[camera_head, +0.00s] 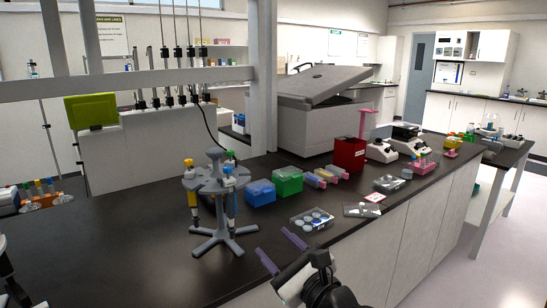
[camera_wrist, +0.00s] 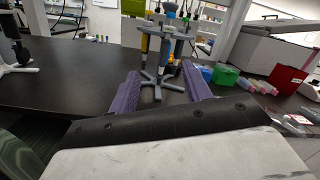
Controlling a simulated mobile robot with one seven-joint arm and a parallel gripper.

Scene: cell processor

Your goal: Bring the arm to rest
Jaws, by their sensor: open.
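My gripper (camera_head: 281,250) is at the front edge of the dark bench in the head view, its two purple fingers apart with nothing between them. In the wrist view my gripper (camera_wrist: 162,92) also shows open, its fingers pointing toward the grey pipette stand (camera_wrist: 158,82). The stand (camera_head: 217,190) is upright on the bench, to the left of my gripper in the head view, and holds several pipettes. My gripper appears apart from it. The white and black end of my arm shows at the bottom of the head view.
The dark bench (camera_head: 130,255) is clear left of the stand. A clear well plate (camera_head: 312,220) lies close beyond my gripper. A blue box (camera_head: 261,192), a green box (camera_head: 287,181) and a red box (camera_head: 349,154) stand farther back. A large grey machine (camera_head: 318,115) is behind them.

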